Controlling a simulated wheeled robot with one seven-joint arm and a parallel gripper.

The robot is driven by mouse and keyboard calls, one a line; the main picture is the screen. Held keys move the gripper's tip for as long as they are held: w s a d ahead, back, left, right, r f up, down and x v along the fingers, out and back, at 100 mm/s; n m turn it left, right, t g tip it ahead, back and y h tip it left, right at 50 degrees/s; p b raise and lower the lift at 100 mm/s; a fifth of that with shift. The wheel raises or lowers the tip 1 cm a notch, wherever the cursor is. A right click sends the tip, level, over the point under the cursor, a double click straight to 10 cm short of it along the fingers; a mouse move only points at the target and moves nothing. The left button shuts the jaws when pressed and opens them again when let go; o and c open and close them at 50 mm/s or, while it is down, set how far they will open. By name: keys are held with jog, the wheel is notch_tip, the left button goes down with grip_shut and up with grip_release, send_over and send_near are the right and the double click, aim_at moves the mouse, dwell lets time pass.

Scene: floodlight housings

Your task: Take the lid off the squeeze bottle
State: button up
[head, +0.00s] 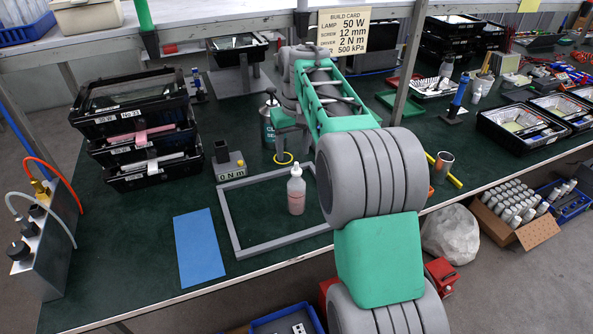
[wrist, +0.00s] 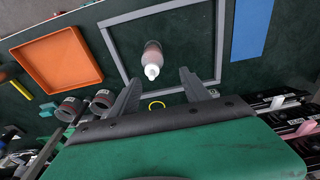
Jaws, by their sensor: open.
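The squeeze bottle (head: 296,190) stands upright on the dark green bench mat, inside a grey square frame (head: 242,248). It has a clear body with pinkish contents and a pale nozzle top. In the wrist view the bottle (wrist: 152,60) shows from above, its white lid (wrist: 151,72) pointing towards me. My gripper (wrist: 158,90) is open and empty, its two grey fingers apart on either side below the bottle in the picture. It does not touch the bottle. In the head view my arm hides most of the gripper.
A blue mat (head: 199,246) lies left of the frame. A large tin (head: 268,127) stands behind the bottle. An orange tray (wrist: 57,62) shows in the wrist view. The frame's inside is otherwise clear.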

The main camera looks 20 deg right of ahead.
aim_at(297, 163)
jog(key=shift+w+d+f, duration=0.3)
jog(key=shift+w+d, duration=0.2)
jog(key=shift+w+d+f, duration=0.3)
jog(key=shift+w+d, duration=0.15)
jog(key=shift+w, duration=0.05)
jog(key=f, duration=0.4)
jog(key=w+f+p, duration=0.1)
jog(key=f, duration=0.2)
jog(key=shift+d+f, duration=0.1)
jog(key=shift+d, duration=0.05)
jog(key=shift+c, duration=0.3)
grip_shut()
